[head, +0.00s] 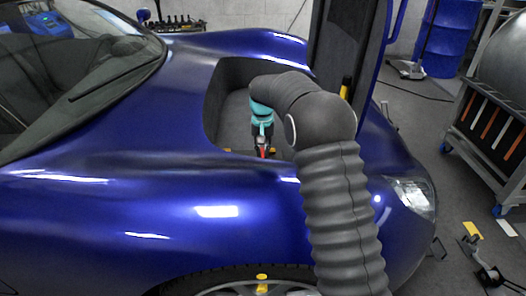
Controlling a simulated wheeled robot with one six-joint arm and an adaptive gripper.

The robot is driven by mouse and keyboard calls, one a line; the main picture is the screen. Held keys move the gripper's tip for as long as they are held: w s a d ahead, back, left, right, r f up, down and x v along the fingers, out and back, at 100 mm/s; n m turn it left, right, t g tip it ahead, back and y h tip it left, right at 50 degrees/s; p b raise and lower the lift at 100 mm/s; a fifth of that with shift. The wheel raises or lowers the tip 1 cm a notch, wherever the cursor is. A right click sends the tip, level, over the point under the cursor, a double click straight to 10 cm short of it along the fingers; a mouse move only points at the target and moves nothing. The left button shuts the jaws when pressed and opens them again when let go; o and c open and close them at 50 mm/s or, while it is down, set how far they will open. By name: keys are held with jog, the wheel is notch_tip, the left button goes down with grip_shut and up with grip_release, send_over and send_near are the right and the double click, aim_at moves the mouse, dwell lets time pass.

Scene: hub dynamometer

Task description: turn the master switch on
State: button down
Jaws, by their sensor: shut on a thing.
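A dark blue car fills the view, with an open, grey-lined front compartment (232,104). My arm reaches over the front wing into this compartment. My gripper (262,152), below a teal wrist, points down near the compartment's near edge. It is shut on a small red part (262,154), which appears to be the master switch. The part is tiny here, and its base and turned position are hidden by the gripper and the bodywork edge. Small yellow spots show beside it.
A headlight (411,196) and a wheel with a yellow hub piece (262,283) are nearer. A blue drum (449,38) and a dark rack (487,128) stand right. Grey floor lies between.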

aim_at(262, 153)
jog(key=c, duration=1.2)
grip_release()
jog(key=shift+o, duration=0.2)
notch_tip(262, 153, up, 12)
